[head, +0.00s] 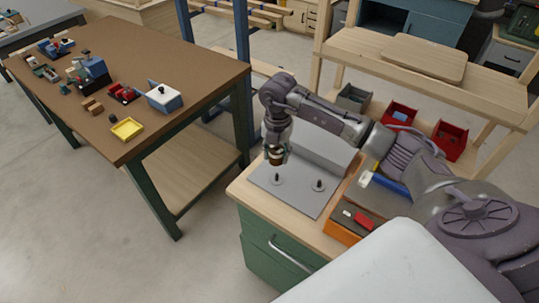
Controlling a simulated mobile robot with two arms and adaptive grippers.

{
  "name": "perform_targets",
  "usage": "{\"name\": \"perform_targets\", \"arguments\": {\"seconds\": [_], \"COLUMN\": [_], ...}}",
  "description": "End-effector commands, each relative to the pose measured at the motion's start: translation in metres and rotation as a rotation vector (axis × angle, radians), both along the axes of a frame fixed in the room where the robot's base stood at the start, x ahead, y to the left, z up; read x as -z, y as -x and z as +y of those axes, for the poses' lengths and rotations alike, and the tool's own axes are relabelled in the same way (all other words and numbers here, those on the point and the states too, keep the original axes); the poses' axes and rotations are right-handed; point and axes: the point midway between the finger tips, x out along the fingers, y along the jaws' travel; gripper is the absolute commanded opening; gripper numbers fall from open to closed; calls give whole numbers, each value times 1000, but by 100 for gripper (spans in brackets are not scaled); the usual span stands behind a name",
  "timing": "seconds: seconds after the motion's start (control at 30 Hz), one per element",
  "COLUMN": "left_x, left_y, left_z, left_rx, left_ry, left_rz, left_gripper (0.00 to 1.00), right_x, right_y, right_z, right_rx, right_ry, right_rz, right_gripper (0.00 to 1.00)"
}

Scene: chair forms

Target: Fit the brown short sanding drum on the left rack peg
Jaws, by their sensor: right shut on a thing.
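My right gripper (276,150) reaches over the green cabinet and is shut on the small brown sanding drum (276,159). Much of the drum is hidden by the fingers. It appears above and slightly behind the left rack peg (277,179); the exact gap is hard to judge. The right rack peg (319,184) stands bare on the same grey plate (295,198). Both pegs are short and dark with pale round bases. My left gripper is out of view.
An orange tray (343,236) with red and white items sits right of the plate. Red bins (449,139) and a grey bin (353,97) stand behind my arm. A brown-topped table (180,63) at left holds a yellow tray (127,129) and several small items.

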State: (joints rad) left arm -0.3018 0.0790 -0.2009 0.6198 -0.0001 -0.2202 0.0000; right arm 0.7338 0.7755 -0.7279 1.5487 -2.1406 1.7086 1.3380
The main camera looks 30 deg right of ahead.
Motion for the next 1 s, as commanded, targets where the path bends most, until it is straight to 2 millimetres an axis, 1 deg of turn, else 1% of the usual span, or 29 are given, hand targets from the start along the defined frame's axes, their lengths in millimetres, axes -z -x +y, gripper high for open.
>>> {"name": "perform_targets", "arguments": {"seconds": [0.1, 0.2, 0.37, 0.73, 0.87, 1.0], "left_x": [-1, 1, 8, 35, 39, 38], "left_y": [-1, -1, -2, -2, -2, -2], "left_z": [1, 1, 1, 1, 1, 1], "left_rx": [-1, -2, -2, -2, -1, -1], "left_ry": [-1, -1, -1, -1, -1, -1], "left_rz": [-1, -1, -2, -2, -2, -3], "left_gripper": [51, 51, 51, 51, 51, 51], "right_x": [3, 6, 15, 51, 56, 56], "right_y": [-2, -2, -2, -2, -2, -2], "right_z": [-5, -6, -6, -7, -7, -7], "right_rx": [110, 147, 151, 149, 148, 148], "right_ry": [1, 2, 2, 3, 2, 2], "right_rz": [3, 5, 5, 4, 3, 3], "right_gripper": [9, 9, 9, 9, 9, 9]}}
